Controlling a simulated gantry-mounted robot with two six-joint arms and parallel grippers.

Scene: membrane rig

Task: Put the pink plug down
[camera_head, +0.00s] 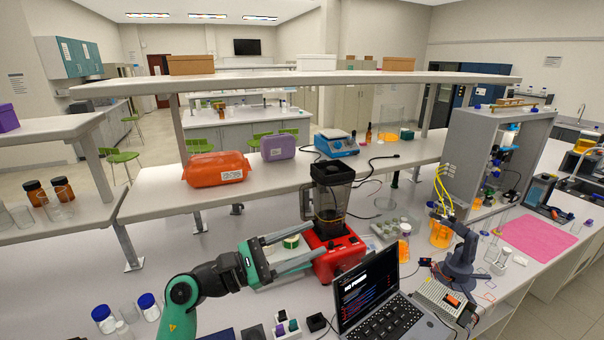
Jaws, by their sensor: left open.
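My left gripper (308,246) is open at the middle of the bench, left of the red blender base (338,254). Its two long grey fingers point right, and I see nothing held between them. A small green and cream roll (291,241) shows by the upper finger; I cannot tell whether they touch. I cannot make out a pink plug for certain. A small block with purple and teal pieces (281,329) sits at the bottom edge, in front of the gripper. My right gripper is not in view.
An open laptop (384,306) stands front centre, with a small dark robot arm (461,262) to its right. A raised shelf (280,171) holds an orange pouch (216,167) and a purple case (278,146). Blue-capped jars (103,318) stand at front left. A pink mat (538,238) lies right.

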